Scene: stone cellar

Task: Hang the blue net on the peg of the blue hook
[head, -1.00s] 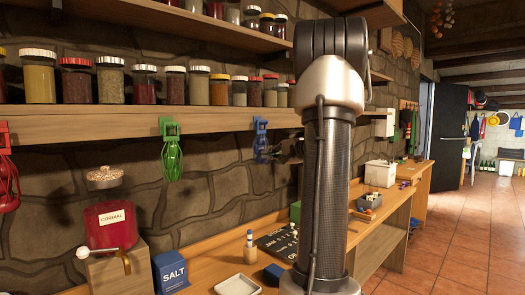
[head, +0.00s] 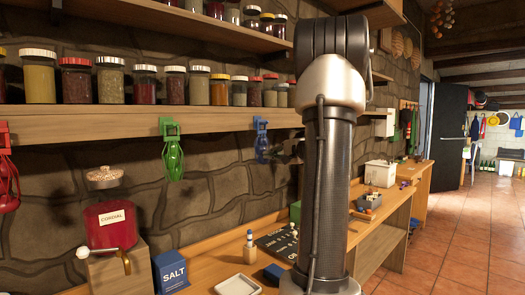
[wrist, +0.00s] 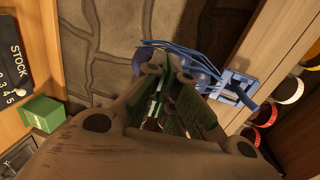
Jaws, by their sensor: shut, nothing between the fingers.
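The blue hook (head: 261,125) is fixed to the front edge of the lower shelf; it also shows in the wrist view (wrist: 238,88). The blue net (head: 262,152) hangs just under the hook. In the wrist view the net (wrist: 185,54) lies behind and beside my fingertips, close to the hook. My gripper (head: 288,149) is shut and empty, just right of the net, partly hidden by my arm; its fingers fill the middle of the wrist view (wrist: 167,78). Whether the net's loop is around the peg is hard to tell.
A green net (head: 173,160) and a red net (head: 7,185) hang from hooks farther left on the shelf edge (head: 100,118). Jars line the shelf above. The counter below holds a salt box (head: 171,271), a white tray (head: 238,285) and a stock board.

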